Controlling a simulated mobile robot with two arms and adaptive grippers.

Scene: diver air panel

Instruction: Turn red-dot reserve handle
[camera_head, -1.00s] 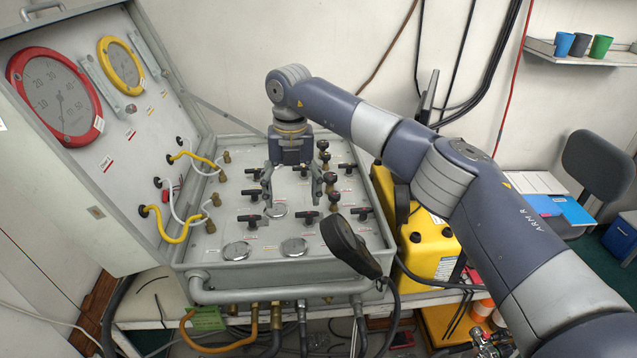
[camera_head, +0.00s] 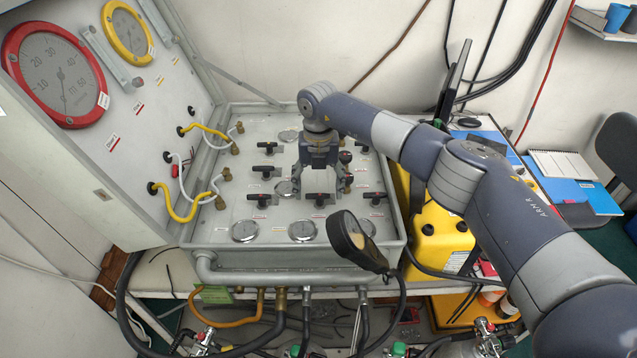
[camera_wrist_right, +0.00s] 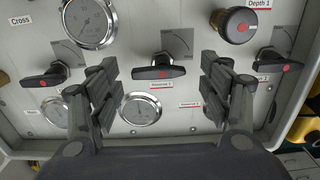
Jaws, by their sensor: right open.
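The panel (camera_head: 215,205) carries rows of black T-handles. A black handle with a red dot (camera_wrist_right: 160,72), over a label that seems to read Reserve 1, sits between my right gripper's fingers (camera_wrist_right: 160,80) in the wrist view. It lies crosswise, with a gap to each finger. In the head view, this handle (camera_head: 319,199) shows just at my right gripper (camera_head: 320,188), which points down at the panel and is open. Whether the fingers reach down to handle level is unclear. My left gripper is out of view.
Red-dot handles stand left (camera_wrist_right: 42,79) and right (camera_wrist_right: 278,65) of it. A round Depth 1 knob (camera_wrist_right: 240,25) is close to the right finger. Small gauges (camera_head: 303,231) line the panel front.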

